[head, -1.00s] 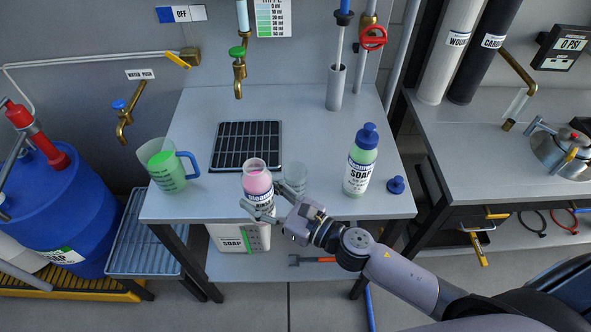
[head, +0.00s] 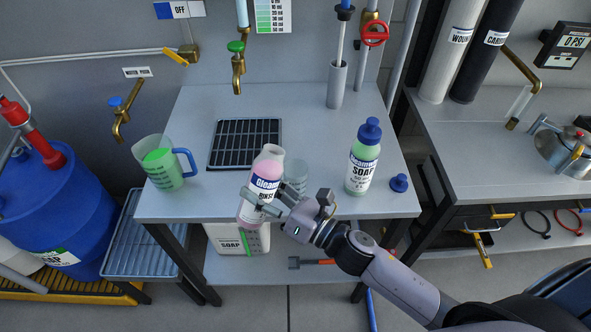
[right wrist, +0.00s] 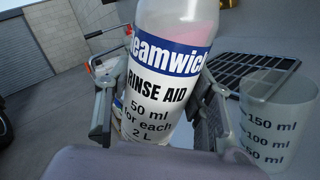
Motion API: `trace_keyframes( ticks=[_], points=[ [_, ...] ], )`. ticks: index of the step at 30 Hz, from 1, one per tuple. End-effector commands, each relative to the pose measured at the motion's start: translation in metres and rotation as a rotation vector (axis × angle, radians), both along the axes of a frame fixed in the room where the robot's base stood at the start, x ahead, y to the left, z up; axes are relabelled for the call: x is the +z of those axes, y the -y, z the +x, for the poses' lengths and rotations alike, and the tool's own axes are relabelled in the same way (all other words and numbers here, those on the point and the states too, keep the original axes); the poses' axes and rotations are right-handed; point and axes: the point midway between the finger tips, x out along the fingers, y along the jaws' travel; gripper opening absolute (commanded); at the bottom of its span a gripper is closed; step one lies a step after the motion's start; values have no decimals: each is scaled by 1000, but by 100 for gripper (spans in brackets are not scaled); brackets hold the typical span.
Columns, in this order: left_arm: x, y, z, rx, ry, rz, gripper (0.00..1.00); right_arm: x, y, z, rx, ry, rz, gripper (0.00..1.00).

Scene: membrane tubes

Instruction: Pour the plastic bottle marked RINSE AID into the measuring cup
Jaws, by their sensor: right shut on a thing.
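The RINSE AID bottle (head: 265,182) is a clear plastic bottle with pink liquid and an open top. Its label also shows in the right wrist view (right wrist: 155,88). My right gripper (head: 262,204) is shut on it. The bottle leans, its neck toward the upper right and its base to the lower left, near the table's front edge. The clear measuring cup (head: 298,177) stands on the table just right of the bottle, partly hidden by it and the gripper. Its ml marks show in the right wrist view (right wrist: 278,118). No liquid is seen leaving the bottle. My left gripper is not in view.
A blue-handled jug (head: 166,166) with green liquid stands at the table's left. A dark drain grate (head: 240,143) lies behind the bottle. A green SOAP bottle (head: 363,160) and a loose blue cap (head: 399,183) are at the right. A brass tap (head: 237,72) hangs behind.

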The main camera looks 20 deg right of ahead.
Motion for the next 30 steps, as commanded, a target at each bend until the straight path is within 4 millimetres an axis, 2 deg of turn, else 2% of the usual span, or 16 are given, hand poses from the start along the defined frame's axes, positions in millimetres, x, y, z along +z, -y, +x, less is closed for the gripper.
trace_keyframes(
  ticks=[7, 19, 24, 30],
  points=[
    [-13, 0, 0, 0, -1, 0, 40, -5, 4, 2, 1, -69, 146, 6],
    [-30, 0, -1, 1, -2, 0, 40, -14, -4, -2, 1, -174, 360, 6],
    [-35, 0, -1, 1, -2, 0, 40, -17, -6, -3, 1, -203, 417, 6],
    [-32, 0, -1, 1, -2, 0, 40, -10, -8, -4, 2, -229, 472, 6]
  ],
)
